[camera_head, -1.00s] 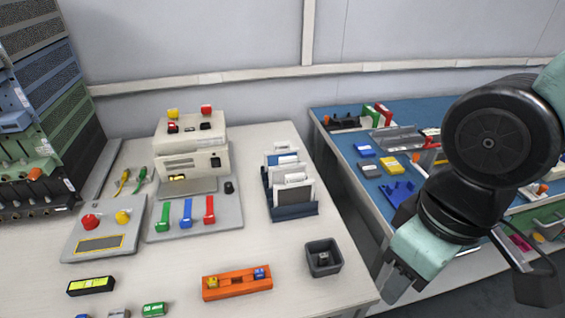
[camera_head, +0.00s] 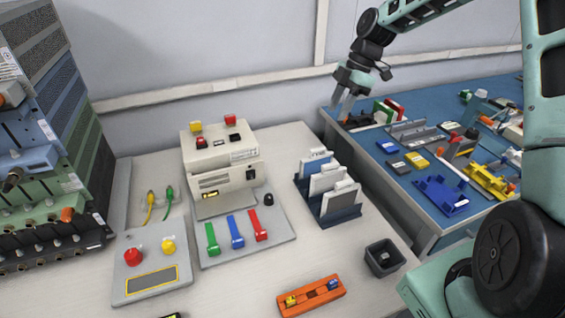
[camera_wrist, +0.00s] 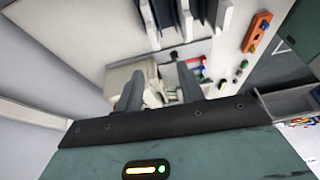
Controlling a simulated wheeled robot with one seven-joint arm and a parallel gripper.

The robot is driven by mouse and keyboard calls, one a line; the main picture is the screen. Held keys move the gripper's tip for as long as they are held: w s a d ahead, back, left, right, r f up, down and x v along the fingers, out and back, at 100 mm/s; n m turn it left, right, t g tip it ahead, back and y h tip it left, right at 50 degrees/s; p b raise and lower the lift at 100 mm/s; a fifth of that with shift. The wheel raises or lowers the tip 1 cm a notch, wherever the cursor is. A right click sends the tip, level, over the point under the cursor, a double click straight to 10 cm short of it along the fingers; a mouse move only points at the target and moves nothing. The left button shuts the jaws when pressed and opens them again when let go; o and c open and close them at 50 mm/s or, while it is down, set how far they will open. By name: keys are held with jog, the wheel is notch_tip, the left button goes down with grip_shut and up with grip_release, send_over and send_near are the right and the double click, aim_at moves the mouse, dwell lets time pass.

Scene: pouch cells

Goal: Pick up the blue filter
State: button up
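I cannot tell surely which thing is the blue filter. A small blue block (camera_head: 387,146) lies flat on the blue bench (camera_head: 352,165), beside grey and yellow ones. Green (camera_head: 384,112) and red (camera_head: 396,108) upright plates stand at the bench's back left; no blue plate shows clearly among them. My gripper (camera_head: 343,106) points down near that back left corner, left of the plates, partly over a dark holder (camera_head: 358,121). In the wrist view, my gripper's two fingers (camera_wrist: 160,88) are apart with nothing seen held between them.
A blue bracket (camera_head: 442,196) and a yellow one (camera_head: 489,181) lie farther right on the bench. On the white table stand a rack of upright pouches (camera_head: 330,215), a beige machine (camera_head: 222,175), a dark bin (camera_head: 384,259) and an orange holder (camera_head: 310,296).

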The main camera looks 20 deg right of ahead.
jog(key=p, duration=0.2)
send_near(319, 148)
jog(key=x, duration=0.6)
jog(key=shift+s+a+f, duration=0.15)
jog(key=shift+a+f, duration=0.05)
jog(key=shift+a, duration=0.2)
jog(key=shift+d+p+x, duration=0.15)
jog(key=shift+p+x, duration=0.4)
jog(key=shift+x, duration=0.95)
jog(key=shift+d+p+x, duration=0.15)
jog(key=shift+p+x, duration=0.4)
jog(key=shift+x, duration=0.95)
jog(key=shift+f, duration=0.1)
jog(key=shift+c, duration=0.4)
grip_shut()
